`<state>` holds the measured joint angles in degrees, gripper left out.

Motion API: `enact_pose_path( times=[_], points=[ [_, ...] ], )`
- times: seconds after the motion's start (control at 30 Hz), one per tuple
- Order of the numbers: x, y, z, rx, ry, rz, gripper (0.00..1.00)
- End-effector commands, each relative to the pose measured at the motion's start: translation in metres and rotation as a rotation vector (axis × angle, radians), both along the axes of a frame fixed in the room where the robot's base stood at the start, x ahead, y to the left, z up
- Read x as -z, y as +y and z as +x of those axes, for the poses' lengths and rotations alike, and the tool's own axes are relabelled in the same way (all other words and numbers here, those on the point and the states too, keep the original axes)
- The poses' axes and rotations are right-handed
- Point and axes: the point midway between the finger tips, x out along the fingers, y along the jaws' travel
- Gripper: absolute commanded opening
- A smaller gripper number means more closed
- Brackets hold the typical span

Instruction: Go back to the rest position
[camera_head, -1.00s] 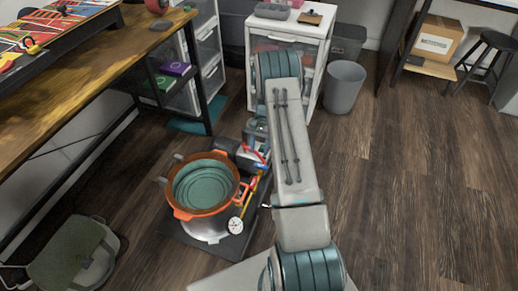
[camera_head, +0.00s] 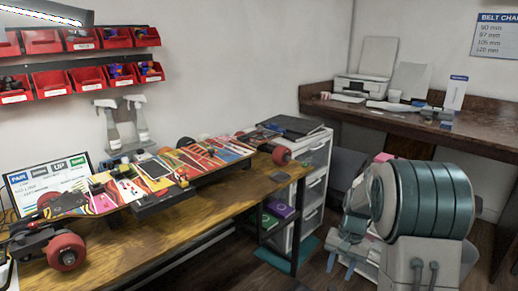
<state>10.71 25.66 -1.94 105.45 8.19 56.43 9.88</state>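My arm rises at the right of the head view, with its large teal-ringed joint close to the camera. My gripper (camera_head: 341,266) hangs down at the left of that joint, in front of the white drawer units. Its two pale blue fingers look apart, and I see nothing between them. The joint hides part of the wrist.
A long wooden workbench (camera_head: 128,256) at left holds a colourful skateboard deck (camera_head: 160,178) with red wheels. Red bins (camera_head: 54,82) hang on the wall above. A white drawer unit (camera_head: 316,180) stands at the bench's end. A dark counter (camera_head: 425,128) with a printer (camera_head: 362,87) runs along the back right.

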Motion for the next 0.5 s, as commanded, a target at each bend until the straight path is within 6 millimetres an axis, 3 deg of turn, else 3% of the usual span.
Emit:
enact_pose_path(
  times=[0.03, 0.1, 0.3, 0.5],
  points=[
    [-0.036, 0.007, -0.009, -0.024, -0.025, -0.009, 0.38],
    [-0.066, 0.015, -0.023, -0.058, -0.052, -0.02, 0.38],
    [-0.145, 0.037, -0.068, -0.154, -0.131, -0.053, 0.38],
    [-0.21, 0.055, -0.117, -0.251, -0.211, -0.086, 0.38]
  ],
)
